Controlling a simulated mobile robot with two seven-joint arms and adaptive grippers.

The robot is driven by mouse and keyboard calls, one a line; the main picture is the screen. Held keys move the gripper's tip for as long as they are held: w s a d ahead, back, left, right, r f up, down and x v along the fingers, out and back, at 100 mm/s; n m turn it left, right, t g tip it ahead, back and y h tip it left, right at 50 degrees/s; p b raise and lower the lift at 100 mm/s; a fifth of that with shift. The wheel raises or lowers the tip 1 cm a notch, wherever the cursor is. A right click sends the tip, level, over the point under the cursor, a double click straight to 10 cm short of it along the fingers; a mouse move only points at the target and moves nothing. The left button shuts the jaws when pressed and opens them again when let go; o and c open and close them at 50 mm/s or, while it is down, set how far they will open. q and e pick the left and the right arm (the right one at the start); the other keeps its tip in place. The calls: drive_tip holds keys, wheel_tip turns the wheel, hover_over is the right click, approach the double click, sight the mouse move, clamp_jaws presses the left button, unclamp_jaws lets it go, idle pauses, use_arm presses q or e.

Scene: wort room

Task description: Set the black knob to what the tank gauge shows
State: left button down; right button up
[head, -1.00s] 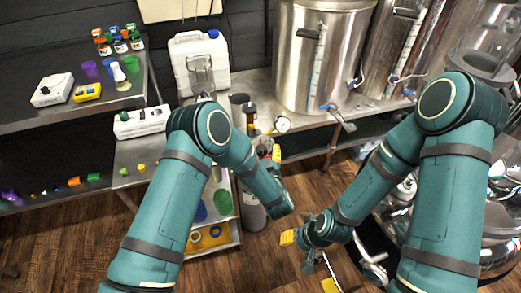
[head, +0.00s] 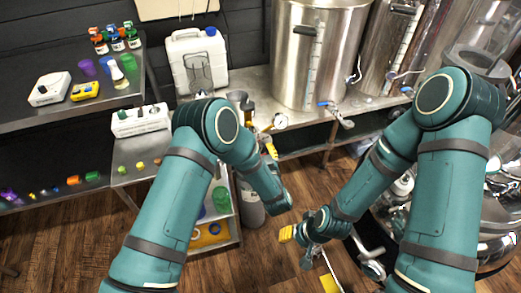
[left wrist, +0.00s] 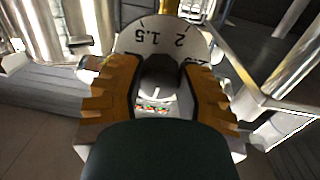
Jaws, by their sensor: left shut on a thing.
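In the left wrist view, the two orange fingers of my left gripper (left wrist: 162,95) are closed around the sides of the dark knob (left wrist: 160,68). A white scale plate (left wrist: 165,38) stands behind the knob, with 1.5 and 2 readable and other marks partly covered by the fingers. The knob's pointer is not clear. In the head view, the left gripper (head: 270,150) is mostly hidden behind my forearm. A small round white dial (head: 279,121) shows just above it; its reading is too small to tell. My right gripper (head: 288,234) hangs low over the floor, its opening unclear.
Steel tanks (head: 318,45) with taps stand on the bench at the back. A grey gas bottle (head: 249,205) stands below the left gripper. A white jug (head: 200,62) and a shelf (head: 40,115) of small items are at the left. Wooden floor lies open in front.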

use_arm(q)
drive_tip(key=m, duration=0.4)
drive_tip(key=shift+r, duration=0.1)
drive_tip(key=shift+a+m+p, duration=0.15)
drive_tip(key=shift+m+p, duration=0.35)
drive_tip(key=shift+m, duration=1.3)
drive_tip(key=c, duration=0.5)
unclamp_jaws()
drive_tip(key=shift+r, duration=0.1)
wheel_tip(320, 180, up, 10)
drive_tip(key=shift+f, duration=0.1)
